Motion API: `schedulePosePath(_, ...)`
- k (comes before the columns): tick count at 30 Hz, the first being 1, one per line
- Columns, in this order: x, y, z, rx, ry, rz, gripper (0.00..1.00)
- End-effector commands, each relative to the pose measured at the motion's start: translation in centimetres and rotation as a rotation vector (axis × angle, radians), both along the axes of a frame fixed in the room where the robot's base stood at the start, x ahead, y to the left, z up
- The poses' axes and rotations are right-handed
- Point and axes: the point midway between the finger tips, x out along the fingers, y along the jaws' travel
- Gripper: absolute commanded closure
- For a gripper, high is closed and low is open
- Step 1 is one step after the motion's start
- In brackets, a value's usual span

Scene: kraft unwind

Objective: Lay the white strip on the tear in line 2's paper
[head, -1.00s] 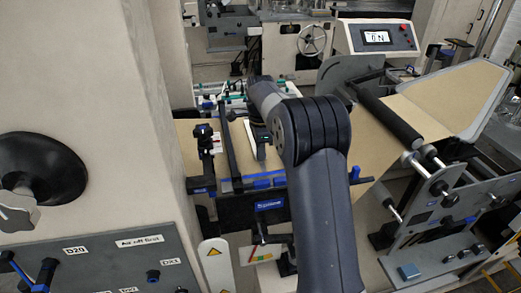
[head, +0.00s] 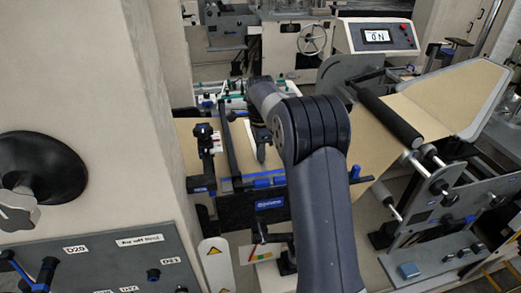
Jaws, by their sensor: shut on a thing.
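The tan paper (head: 365,150) runs across the machine, from behind the beige column on the left to the rollers on the right. My gripper (head: 261,150) is low over the paper's left part, just right of a dark cross bar. It is shut on the narrow white strip (head: 250,133), which shows as a pale sliver beside the jaws. My own arm hides most of the gripper and the paper right of it. I cannot tell whether the strip touches the paper. No tear can be made out.
A dark cross bar (head: 229,140) and a black clamp post (head: 205,150) stand left of my gripper. A blue-edged rail (head: 255,182) lies in front. A black roller (head: 390,118) is at the right. A control panel with a display (head: 376,37) stands behind.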

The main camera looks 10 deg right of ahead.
Motion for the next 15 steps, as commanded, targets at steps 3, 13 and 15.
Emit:
schedulePosePath(3,0.0,0.0,-0.09,0.0,0.0,0.0,1.0)
schedulePosePath(13,-0.01,0.0,-0.12,0.0,0.0,0.0,0.65)
schedulePosePath(15,-0.01,0.0,-0.11,0.0,0.0,0.0,0.61)
